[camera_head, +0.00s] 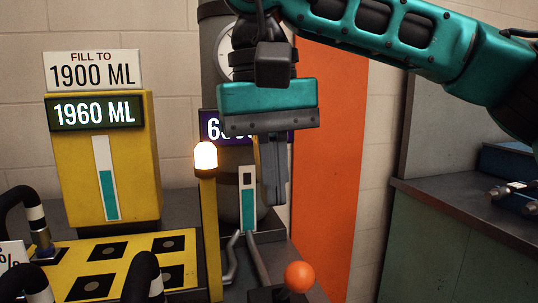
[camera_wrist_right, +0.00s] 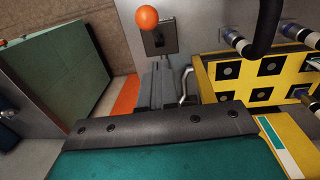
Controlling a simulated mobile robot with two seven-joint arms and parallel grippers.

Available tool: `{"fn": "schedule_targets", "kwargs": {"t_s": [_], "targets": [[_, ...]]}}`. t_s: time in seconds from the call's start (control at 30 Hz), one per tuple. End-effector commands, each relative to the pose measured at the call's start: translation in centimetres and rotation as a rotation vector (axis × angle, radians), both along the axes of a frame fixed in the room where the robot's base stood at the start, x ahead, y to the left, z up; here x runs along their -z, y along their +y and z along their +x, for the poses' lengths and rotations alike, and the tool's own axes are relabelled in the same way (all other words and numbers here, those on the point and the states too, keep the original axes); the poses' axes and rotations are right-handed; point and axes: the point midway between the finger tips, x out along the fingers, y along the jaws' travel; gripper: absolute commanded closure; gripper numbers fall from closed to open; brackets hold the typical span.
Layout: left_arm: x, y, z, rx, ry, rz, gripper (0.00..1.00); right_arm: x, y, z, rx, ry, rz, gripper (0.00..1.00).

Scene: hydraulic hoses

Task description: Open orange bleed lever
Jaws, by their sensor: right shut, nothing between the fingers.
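The orange bleed lever (camera_head: 299,277) has a round orange ball knob and stands at the bottom of the head view, right of centre, on a dark base. In the right wrist view the same orange knob (camera_wrist_right: 147,18) is at the top, over a dark plate with a slot. My right gripper (camera_head: 273,201) points down above and a little left of the knob, apart from it. Its fingers are together with nothing between them, and they also show in the wrist view (camera_wrist_right: 154,80) below the lever's plate. My left gripper is not in view.
A yellow unit (camera_head: 139,200) has a display (camera_head: 95,113) reading 1960 ML under a sign (camera_head: 93,72) reading FILL TO 1900 ML. A lit lamp (camera_head: 206,158) tops a yellow post left of my gripper. Black hoses (camera_head: 143,279) stand lower left. A grey-green cabinet (camera_head: 440,245) stands right.

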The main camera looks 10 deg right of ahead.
Motion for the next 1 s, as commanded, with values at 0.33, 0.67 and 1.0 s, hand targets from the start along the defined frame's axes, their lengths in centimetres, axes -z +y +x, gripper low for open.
{"fn": "schedule_targets", "kwargs": {"t_s": [0.33,0.67,1.0], "targets": [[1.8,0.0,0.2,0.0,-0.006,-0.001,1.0,4.3,-0.9,-2.2,0.0,-0.002,0.001,1.0],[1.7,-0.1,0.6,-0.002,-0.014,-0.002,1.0,4.7,-1.0,-2.7,0.001,0.001,0.001,1.0],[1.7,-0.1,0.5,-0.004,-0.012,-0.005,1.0,4.7,-0.3,-2.7,-0.002,-0.015,0.0,1.0]]}}
